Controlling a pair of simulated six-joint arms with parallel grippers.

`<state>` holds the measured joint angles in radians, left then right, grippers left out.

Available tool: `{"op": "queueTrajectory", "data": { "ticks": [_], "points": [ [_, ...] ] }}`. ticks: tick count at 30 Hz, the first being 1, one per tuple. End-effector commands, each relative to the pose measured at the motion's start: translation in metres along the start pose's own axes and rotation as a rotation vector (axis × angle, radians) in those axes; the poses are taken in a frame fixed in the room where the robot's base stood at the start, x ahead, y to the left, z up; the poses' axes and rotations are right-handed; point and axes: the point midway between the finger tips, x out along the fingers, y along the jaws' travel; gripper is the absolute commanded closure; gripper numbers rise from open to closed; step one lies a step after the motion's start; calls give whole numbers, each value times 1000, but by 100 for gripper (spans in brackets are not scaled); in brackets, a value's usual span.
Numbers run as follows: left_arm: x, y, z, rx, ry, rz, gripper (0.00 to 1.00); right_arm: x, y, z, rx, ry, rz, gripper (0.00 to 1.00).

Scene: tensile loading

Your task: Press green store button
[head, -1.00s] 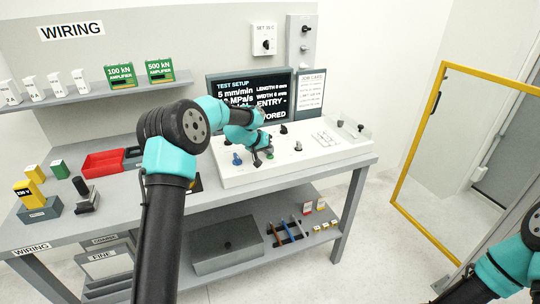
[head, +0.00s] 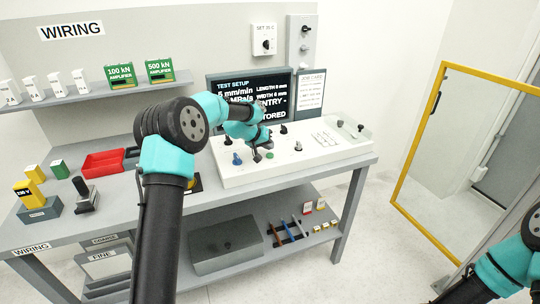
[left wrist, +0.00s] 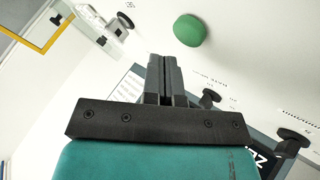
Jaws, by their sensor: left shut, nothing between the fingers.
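The green store button (head: 269,155) is a small round knob on the white control panel (head: 315,162). In the left wrist view the green button (left wrist: 189,30) shows whole, just beyond the fingertips and a little to the right. My left gripper (head: 257,157) is beside the button, on its left in the head view. In the left wrist view the left gripper (left wrist: 165,60) is shut and empty, its fingers apart from the button in the picture. The display (head: 250,98) behind shows TEST SETUP and a partly hidden word ending in STORED. My right gripper is out of view.
A blue knob (head: 237,159) and several black knobs stand on the panel close to my left gripper. A job card (head: 310,89) stands behind. Red bin (head: 103,163) lies left on the bench. A yellow-framed door (head: 418,130) is at right.

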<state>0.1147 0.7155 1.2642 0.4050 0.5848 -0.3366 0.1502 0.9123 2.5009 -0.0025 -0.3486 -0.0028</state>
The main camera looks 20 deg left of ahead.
Motion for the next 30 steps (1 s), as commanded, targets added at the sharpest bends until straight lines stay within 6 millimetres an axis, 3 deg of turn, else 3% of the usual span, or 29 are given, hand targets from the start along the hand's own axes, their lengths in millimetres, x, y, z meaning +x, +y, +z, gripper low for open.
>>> {"op": "queueTrajectory", "data": {
  "ticks": [18, 30],
  "points": [
    [-32, 23, -23, 2, 1, 0, 100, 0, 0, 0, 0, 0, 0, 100],
    [-33, 24, -24, 1, 0, 0, 100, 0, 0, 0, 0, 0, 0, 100]
  ]
}}
